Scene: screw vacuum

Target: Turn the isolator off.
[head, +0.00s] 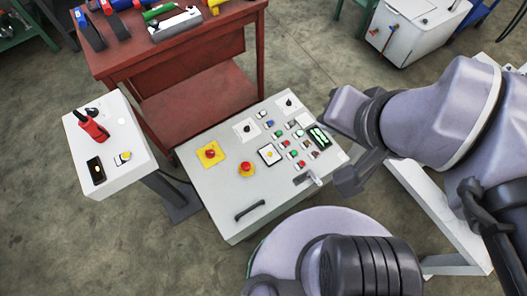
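No isolator is labelled legibly. A red handle (92,126) stands up from the small white box at the left and may be the isolator; which way it is set is unclear. The large white control panel (226,206) in the middle carries two rotary switches on white plates, one at its upper middle (247,128) and one near its top corner (288,103). My arm reaches in from the right. What seems to be my gripper (350,145) is beside the panel's right edge, well right of the red handle and apart from it. Its finger opening is unclear.
The panel also has a red mushroom button on a yellow plate (210,153), another red mushroom button (246,169), coloured buttons and a black handle (250,211). A red workbench (190,48) with tools stands behind. Grey floor is clear at lower left.

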